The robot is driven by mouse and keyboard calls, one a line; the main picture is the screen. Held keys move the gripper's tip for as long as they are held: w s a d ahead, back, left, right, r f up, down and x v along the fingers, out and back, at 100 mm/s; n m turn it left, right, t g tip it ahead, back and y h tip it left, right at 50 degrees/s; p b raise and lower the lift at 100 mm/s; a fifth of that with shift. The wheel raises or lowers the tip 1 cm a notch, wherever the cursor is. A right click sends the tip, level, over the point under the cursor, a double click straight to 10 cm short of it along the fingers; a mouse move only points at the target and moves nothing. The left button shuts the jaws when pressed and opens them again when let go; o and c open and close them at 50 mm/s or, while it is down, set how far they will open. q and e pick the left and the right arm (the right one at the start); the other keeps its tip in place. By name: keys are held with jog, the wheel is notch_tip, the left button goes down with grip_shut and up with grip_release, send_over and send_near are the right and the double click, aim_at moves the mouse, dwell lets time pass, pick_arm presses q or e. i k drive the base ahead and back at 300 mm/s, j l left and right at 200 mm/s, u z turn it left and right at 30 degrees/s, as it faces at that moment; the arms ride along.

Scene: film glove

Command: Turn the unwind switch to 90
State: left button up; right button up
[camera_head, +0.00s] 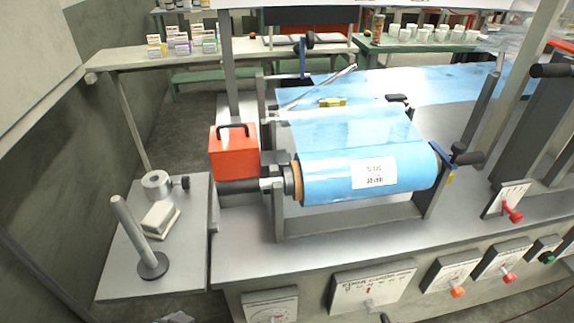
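Several dial panels with small levers sit along the front of the machine, but their lettering is too small to read, so I cannot tell which is the unwind switch. A wide white panel (352,289) is at the bottom centre, and a smaller one (268,303) is cut by the bottom edge. To the right are panels with an orange knob (457,292), a red knob (508,278) and a green knob (547,258). Another panel with a red lever (514,213) stands on the machine top at right. Neither of my grippers can be made out.
A blue film roll (325,180) with a white label lies in the machine frame. A red box (233,150) stands left of it. A side table (120,262) at left holds an upright post (135,228), a metal collar (157,184) and a pale block (160,217).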

aim_at(508, 278)
jog(key=z, duration=1.55)
jog(key=i+l, duration=0.6)
jog(key=l, duration=0.15)
jog(key=i+l+u, duration=0.5)
jog(key=l, duration=0.2)
jog(key=k+u, duration=0.1)
jog(key=u, duration=0.75)
